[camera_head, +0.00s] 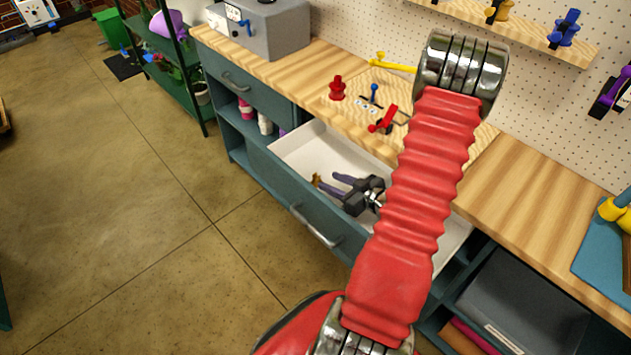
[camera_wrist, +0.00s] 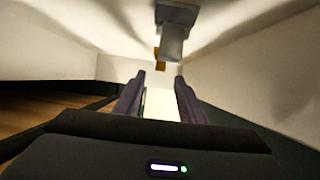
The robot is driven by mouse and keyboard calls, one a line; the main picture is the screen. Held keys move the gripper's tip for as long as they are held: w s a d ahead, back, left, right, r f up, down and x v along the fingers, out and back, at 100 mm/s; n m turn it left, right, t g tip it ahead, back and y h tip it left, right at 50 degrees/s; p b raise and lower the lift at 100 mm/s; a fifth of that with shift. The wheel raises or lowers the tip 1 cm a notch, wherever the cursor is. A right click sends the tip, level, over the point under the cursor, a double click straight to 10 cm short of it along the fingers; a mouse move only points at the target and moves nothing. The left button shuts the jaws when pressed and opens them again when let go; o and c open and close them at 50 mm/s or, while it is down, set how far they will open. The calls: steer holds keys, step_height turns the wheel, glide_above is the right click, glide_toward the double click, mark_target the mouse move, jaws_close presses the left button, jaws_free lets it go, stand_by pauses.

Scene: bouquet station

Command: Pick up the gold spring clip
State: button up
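A small gold piece (camera_head: 317,179), which looks like the gold spring clip, lies inside the open white drawer (camera_head: 300,158), just beyond my fingertips. In the wrist view the gold piece (camera_wrist: 160,60) shows ahead of the gap between the fingers, partly hidden by a grey block-like thing (camera_wrist: 174,38). My gripper (camera_head: 328,183) reaches down into the drawer with its two purple fingers apart. In the wrist view my gripper (camera_wrist: 160,80) is open, with only pale drawer surface between the fingers. I cannot tell whether the grey thing is joined to the gold piece.
The drawer's walls (camera_wrist: 265,65) rise around my gripper. The wooden worktop (camera_head: 530,185) runs above and behind the drawer, with a red knob (camera_head: 337,88) and a red clamp (camera_head: 384,121) on it. The concrete floor (camera_head: 120,200) to the left is clear.

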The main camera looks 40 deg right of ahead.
mark_target(318, 176)
steer(key=shift+x, duration=2.65)
jaws_close()
